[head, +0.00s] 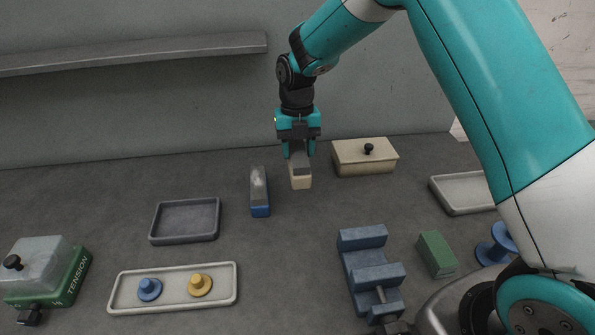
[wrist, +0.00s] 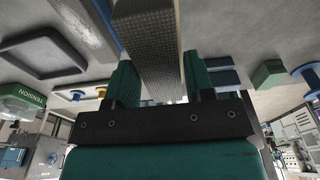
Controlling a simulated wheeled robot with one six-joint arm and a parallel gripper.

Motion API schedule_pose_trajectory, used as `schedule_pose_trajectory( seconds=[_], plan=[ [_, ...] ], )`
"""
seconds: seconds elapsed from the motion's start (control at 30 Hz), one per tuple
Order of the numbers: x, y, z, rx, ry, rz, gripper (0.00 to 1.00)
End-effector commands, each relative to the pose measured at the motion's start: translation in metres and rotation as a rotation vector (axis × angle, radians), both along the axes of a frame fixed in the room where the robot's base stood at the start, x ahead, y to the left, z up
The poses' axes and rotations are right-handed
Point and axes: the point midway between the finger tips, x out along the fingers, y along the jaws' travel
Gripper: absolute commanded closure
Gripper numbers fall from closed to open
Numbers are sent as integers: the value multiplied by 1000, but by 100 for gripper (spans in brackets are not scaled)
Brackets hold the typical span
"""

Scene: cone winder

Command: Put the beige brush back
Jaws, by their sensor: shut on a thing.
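The beige brush (head: 301,182) is in my gripper (head: 299,152), at the back middle of the table in the head view. Its grey upper part is between the fingers and its beige part points down. I cannot tell whether it touches the table. In the wrist view the brush (wrist: 148,45) shows as a long grey textured face with a beige side, between the green fingers (wrist: 155,82). A similar blue brush (head: 260,211) with a grey top lies just left of it, apart from it.
An empty dark tray (head: 157,222) lies left; a pale tray (head: 116,301) holds blue and yellow spools. A lidded beige box (head: 362,161) stands close right of my gripper. A blue stand (head: 362,262), green block (head: 436,255) and blue spool (head: 495,247) are front right. The middle is clear.

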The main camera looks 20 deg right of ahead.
Motion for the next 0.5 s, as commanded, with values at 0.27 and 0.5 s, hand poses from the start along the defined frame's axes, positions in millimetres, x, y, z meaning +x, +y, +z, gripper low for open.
schedule_pose_trajectory(
  seconds=[0.27,0.5],
  plan=[
    [0,0,-43,0,0,-1,78],
    [0,0,-68,-1,3,-1,78]
  ],
)
